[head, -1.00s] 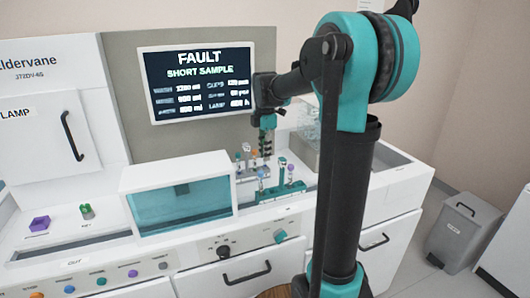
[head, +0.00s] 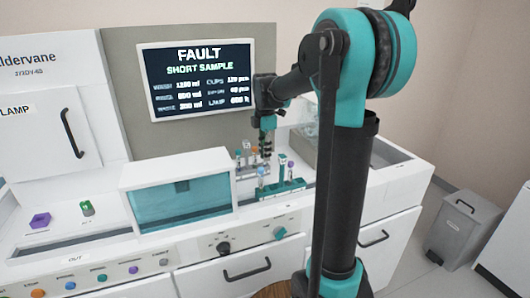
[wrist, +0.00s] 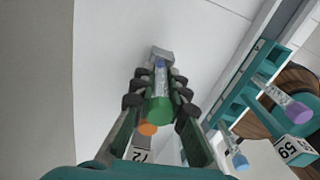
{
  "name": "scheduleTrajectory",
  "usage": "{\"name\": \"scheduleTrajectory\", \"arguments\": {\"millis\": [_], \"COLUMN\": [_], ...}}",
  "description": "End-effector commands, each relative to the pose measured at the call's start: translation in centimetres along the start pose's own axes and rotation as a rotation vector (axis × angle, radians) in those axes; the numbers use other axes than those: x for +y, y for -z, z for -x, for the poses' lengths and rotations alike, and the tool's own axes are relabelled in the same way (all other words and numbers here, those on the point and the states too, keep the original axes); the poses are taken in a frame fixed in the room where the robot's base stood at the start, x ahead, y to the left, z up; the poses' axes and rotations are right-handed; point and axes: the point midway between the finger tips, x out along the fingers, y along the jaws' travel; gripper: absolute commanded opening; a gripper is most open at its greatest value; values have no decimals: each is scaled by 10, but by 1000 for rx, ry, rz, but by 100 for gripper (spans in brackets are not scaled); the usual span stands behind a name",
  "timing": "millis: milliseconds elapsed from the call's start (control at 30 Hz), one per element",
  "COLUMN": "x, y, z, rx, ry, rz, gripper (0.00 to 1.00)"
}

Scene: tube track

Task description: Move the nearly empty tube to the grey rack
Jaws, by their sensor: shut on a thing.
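My gripper (wrist: 155,88) is shut on a clear tube (wrist: 160,77) with a green cap (wrist: 160,110). In the wrist view the tube lies between the two fingers, its cap toward the camera; its liquid level is too small to tell. In the head view my gripper (head: 267,148) is over the back of the bench, close above the grey rack (head: 247,173). The grey rack holds at least one orange-capped tube, whose cap (wrist: 147,128) shows beside the held tube. I cannot tell whether the held tube touches the rack.
A teal rack (head: 287,189) with blue- and purple-capped tubes stands in front, to the right; it also shows in the wrist view (wrist: 240,85). A white box with a teal window (head: 180,205) stands left. The screen (head: 196,80) reads FAULT, SHORT SAMPLE.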

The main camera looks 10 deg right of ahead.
Motion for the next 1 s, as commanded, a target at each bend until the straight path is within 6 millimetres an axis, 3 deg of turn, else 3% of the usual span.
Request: {"name": "scheduleTrajectory", "arguments": {"millis": [467, 500, 700, 1000], "x": [0, 0, 0, 0], "y": [0, 0, 0, 0], "z": [-7, -7, -6, -6], "rx": [0, 0, 0, 0], "ry": [0, 0, 0, 0], "rz": [0, 0, 0, 0], "gripper": [0, 15, 38, 38]}}
